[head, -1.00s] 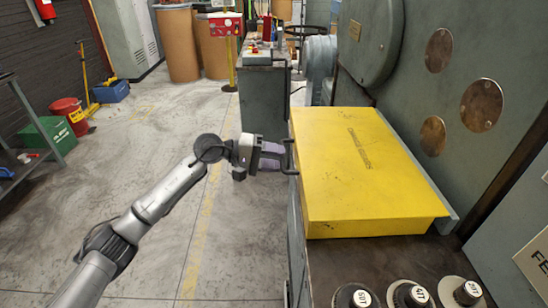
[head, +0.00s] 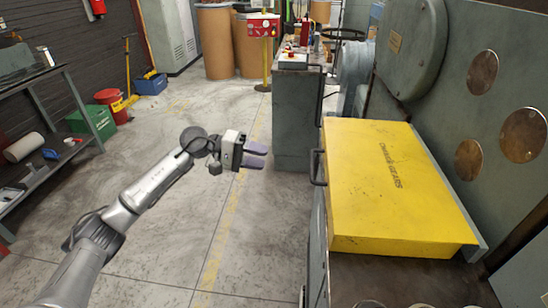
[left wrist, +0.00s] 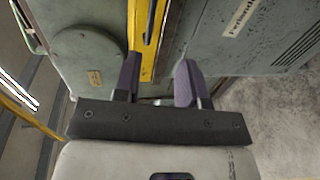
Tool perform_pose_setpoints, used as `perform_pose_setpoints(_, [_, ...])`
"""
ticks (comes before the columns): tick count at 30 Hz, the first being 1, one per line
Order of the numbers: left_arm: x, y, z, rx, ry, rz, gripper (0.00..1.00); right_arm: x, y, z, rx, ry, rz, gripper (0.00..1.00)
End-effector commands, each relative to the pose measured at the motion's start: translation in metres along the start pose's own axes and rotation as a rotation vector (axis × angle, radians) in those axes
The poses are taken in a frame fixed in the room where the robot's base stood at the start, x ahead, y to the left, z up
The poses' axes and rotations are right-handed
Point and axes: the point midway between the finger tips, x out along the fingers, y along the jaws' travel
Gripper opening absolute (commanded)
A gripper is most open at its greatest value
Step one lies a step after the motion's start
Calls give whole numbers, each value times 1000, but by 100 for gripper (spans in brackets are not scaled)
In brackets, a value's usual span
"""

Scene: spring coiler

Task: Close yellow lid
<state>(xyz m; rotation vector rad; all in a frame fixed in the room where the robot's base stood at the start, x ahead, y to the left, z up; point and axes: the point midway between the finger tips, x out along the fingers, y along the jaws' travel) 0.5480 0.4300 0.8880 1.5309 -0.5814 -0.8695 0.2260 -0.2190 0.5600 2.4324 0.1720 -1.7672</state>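The yellow lid (head: 390,190) lies flat, lowered, on top of the grey-green machine at the right of the head view. A dark handle (head: 319,167) is on its left side. My left gripper (head: 256,155) is to the left of the handle, apart from it, with its purple fingers spread and nothing between them. In the left wrist view the two fingers (left wrist: 156,80) are apart, and the yellow lid's edge (left wrist: 147,45) shows beyond them. My right gripper is not in view.
A grey cabinet (head: 299,115) stands behind the lid. A shelf rack (head: 62,125) is at the left, with a green box (head: 94,122) and a red bucket (head: 110,98) near it. The floor (head: 190,250) around my left arm is clear.

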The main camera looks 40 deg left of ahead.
Motion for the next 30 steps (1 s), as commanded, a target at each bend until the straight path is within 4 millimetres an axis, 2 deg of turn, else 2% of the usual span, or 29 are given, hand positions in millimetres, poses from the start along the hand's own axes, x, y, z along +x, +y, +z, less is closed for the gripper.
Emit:
perform_pose_setpoints(7, [-14,0,0,0,0,-1,38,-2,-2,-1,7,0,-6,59])
perform_pose_setpoints(26, [-14,0,0,-5,0,0,38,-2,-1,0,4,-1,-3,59])
perform_pose_setpoints(30, [-14,0,0,-97,0,0,38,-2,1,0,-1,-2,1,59])
